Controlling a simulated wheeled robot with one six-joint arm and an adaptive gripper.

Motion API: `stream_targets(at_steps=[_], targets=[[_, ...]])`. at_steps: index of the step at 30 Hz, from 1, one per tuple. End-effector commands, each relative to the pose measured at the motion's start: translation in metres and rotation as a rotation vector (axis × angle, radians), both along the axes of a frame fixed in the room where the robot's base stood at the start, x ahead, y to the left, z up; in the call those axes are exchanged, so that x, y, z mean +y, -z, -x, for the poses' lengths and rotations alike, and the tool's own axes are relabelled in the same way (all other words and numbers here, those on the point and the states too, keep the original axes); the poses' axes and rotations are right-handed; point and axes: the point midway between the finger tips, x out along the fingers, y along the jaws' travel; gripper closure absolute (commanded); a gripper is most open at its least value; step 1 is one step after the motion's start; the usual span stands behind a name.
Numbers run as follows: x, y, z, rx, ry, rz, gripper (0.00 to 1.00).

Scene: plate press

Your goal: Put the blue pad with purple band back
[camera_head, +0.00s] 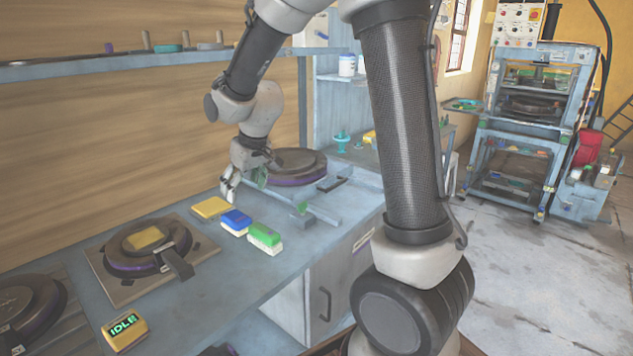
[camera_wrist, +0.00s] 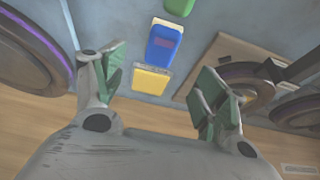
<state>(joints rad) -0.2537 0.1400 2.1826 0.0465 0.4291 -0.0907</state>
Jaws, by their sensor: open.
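The blue pad with a purple band (camera_head: 236,217) lies on the workbench between a yellow pad (camera_head: 212,208) and a green pad (camera_head: 265,233). In the wrist view the blue pad (camera_wrist: 164,43) shows a purplish patch on its top, and the yellow pad (camera_wrist: 151,79) lies closer to my fingers. My gripper (camera_head: 229,190) is open and empty, pointing down above the bench by the yellow pad. In the wrist view my gripper's fingers (camera_wrist: 162,88) stand wide apart, on either side of the yellow pad. Nothing is between the fingertips.
A round press plate (camera_head: 148,246) with a yellow piece on it sits left of the pads. An IDLE display (camera_head: 125,331) stands near the front edge. Another round plate (camera_head: 297,165) and a grey handled tool (camera_head: 302,217) lie to the right. A shelf (camera_head: 120,66) runs along the wall.

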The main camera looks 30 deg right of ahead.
Motion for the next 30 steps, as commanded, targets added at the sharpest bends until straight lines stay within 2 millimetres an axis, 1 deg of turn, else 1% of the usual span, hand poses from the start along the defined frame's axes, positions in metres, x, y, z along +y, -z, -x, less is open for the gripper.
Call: stream_targets(at_steps=[2,5,6,8,9,11,12,15,18,21,22,24,30], targets=[[-0.014,-0.021,0.017,-0.007,0.022,-0.003,0.27],[-0.041,-0.054,0.057,-0.009,0.067,-0.005,0.27],[-0.054,-0.067,0.078,-0.008,0.091,-0.004,0.27],[-0.072,-0.083,0.113,-0.006,0.128,-0.005,0.27],[-0.082,-0.092,0.136,-0.004,0.151,-0.005,0.27],[-0.096,-0.101,0.17,0.0,0.186,-0.005,0.27],[-0.104,-0.105,0.192,0.001,0.209,-0.005,0.27],[-0.117,-0.109,0.238,0.007,0.254,-0.003,0.27],[-0.125,-0.108,0.269,0.011,0.287,-0.001,0.27],[-0.128,-0.106,0.285,0.015,0.304,0.0,0.27],[-0.129,-0.106,0.287,0.015,0.307,-0.001,0.27],[-0.129,-0.105,0.29,0.017,0.31,0.0,0.27],[-0.129,-0.105,0.29,0.018,0.309,0.0,0.27]])
